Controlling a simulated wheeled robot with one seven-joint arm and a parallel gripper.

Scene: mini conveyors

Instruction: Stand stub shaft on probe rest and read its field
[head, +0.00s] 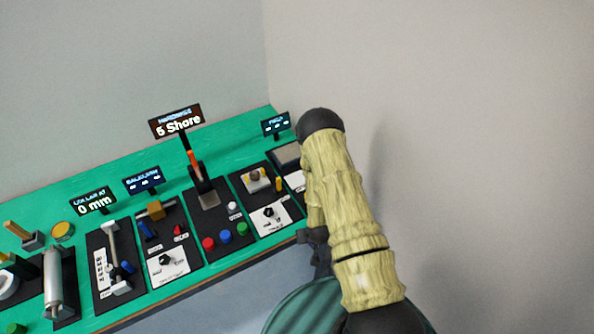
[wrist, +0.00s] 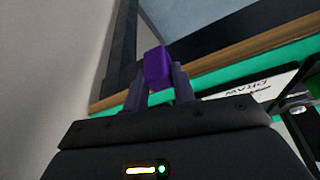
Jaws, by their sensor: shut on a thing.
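In the wrist view my gripper (wrist: 158,88) is shut on a short purple piece (wrist: 157,66), which stands up between the two fingers. It may be the stub shaft; only its blocky end shows. In the head view my arm hides the gripper and the piece. A small dark sign that seems to read FIELD (head: 276,124) stands at the back right of the bench, with dashes on it. A station with a grey plate (head: 287,156) sits below the sign, partly covered by my arm. I cannot make out the probe rest for certain.
The green bench (head: 235,150) carries several dark station panels. A sign reading 5 Shore (head: 177,122) and one reading 0 mm (head: 95,201) stand behind them. A knob panel (head: 270,217) is left of my arm. The bench's wooden edge (wrist: 190,73) passes close beyond the held piece.

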